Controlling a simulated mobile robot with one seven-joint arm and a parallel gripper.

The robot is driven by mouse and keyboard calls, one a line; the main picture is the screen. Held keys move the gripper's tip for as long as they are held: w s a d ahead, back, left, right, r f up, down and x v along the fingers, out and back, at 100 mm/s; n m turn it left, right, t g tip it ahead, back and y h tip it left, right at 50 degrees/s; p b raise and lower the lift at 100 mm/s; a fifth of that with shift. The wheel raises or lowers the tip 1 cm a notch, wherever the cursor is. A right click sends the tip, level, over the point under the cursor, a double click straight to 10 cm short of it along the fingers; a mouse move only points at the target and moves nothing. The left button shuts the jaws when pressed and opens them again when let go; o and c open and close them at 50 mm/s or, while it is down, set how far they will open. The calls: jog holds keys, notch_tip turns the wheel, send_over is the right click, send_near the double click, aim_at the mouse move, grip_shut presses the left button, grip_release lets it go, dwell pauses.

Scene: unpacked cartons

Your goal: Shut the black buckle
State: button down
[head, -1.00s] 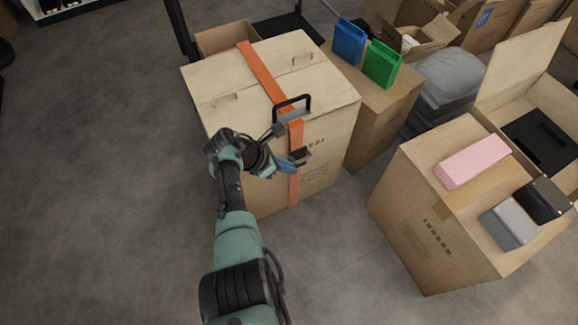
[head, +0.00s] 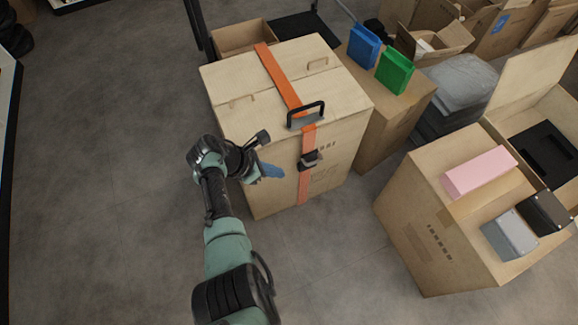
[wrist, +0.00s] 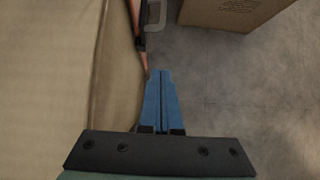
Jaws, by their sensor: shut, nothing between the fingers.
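The black buckle (head: 309,160) sits on the orange strap (head: 305,185) on the front face of a large closed carton (head: 240,70). In the wrist view the fingers (wrist: 162,75) point along the carton face towards the strap (wrist: 143,62), with dark buckle parts beyond the tips.
A second carton (head: 405,110) behind carries blue (head: 362,48) and green (head: 395,70) boxes. Another carton (head: 430,235) at the right holds a pink box (head: 478,172). The floor left and in front is clear.

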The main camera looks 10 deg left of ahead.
jog(key=v, duration=0.2)
jog(key=shift+a+r+p, duration=0.25)
jog(key=shift+a+p, duration=0.1)
dwell(0.4)
